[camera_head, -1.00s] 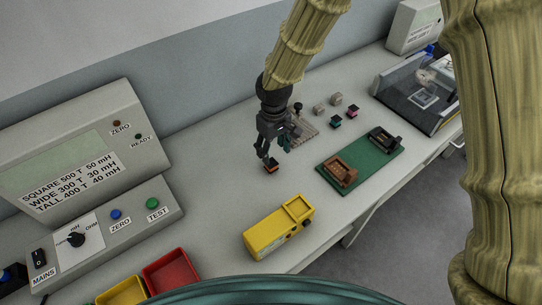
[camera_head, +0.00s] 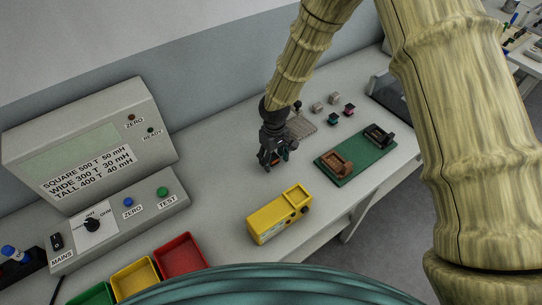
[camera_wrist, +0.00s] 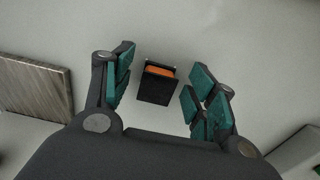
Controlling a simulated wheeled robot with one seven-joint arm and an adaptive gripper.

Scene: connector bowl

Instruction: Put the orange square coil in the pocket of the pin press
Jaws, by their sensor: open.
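The orange square coil (camera_wrist: 160,71), with a black body, is on the grey bench between the spread teal pads of my open gripper (camera_wrist: 162,82) in the wrist view. Neither side of the coil appears to touch a pad. In the head view, my gripper (camera_head: 273,163) is low over the bench and its fingers mostly hide the coil (camera_head: 275,160). A yellow device (camera_head: 279,215) with a recessed frame at its right end stands nearer the camera; it looks like the pin press, but I cannot be sure.
A green board (camera_head: 348,176) carries a brown fixture (camera_head: 337,164) and a black fixture (camera_head: 377,135) to the right. Several small coils lie behind it. A grey tester (camera_head: 118,212) stands at left, with red (camera_head: 181,256) and yellow (camera_head: 135,279) bins before it.

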